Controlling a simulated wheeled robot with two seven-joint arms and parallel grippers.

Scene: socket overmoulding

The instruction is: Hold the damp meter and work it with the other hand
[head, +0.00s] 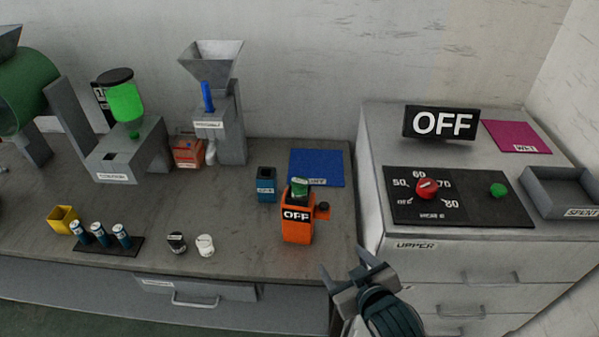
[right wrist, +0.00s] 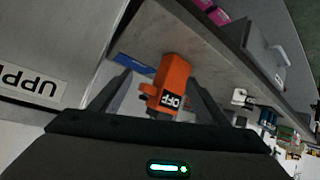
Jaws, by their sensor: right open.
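The damp meter (head: 297,222) is an orange upright device with a black "OFF" label, a green top and a small dark knob on its right side. It stands on the grey bench near the front right edge. My right gripper (head: 350,270) is open and empty, in front of and to the right of the meter, apart from it. In the right wrist view the meter (right wrist: 172,85) shows beyond and between the two open fingers (right wrist: 155,100). My left gripper is not in view.
A blue mat (head: 317,168) and a dark blue container (head: 266,184) lie behind the meter. Black and white pots (head: 205,245) stand to its left. A grey cabinet (head: 400,270) with a dial panel (head: 465,205) rises on the right. The bench (head: 240,275) is clear just left of the meter.

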